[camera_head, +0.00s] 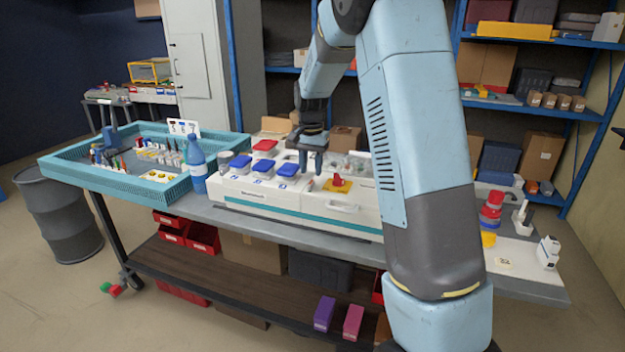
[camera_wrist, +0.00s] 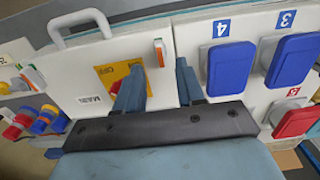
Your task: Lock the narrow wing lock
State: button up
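A small narrow orange-and-white piece (camera_wrist: 159,52), which looks like the narrow wing lock, stands on the white panel (camera_wrist: 125,35) in the wrist view. A small orange-red spot (camera_head: 311,185) in the head view may be the same piece. My gripper (camera_wrist: 158,66) is open, its two blue-grey fingers well apart. In the wrist picture the piece shows between and just beyond the fingertips. I cannot tell the distance, but no contact shows. In the head view my gripper (camera_head: 312,168) points down over the panel.
A yellow plate with a red knob (camera_head: 338,184) sits beside the lock; the left finger partly hides it in the wrist view (camera_wrist: 108,72). Blue-lidded sockets (camera_wrist: 230,68) and a red-lidded one (camera_wrist: 296,121) stand close by. A blue bottle (camera_head: 196,164) stands left of the panel.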

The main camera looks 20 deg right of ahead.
aim_at(311, 182)
jog(key=shift+f, duration=2.25)
jog(key=shift+c, duration=0.4)
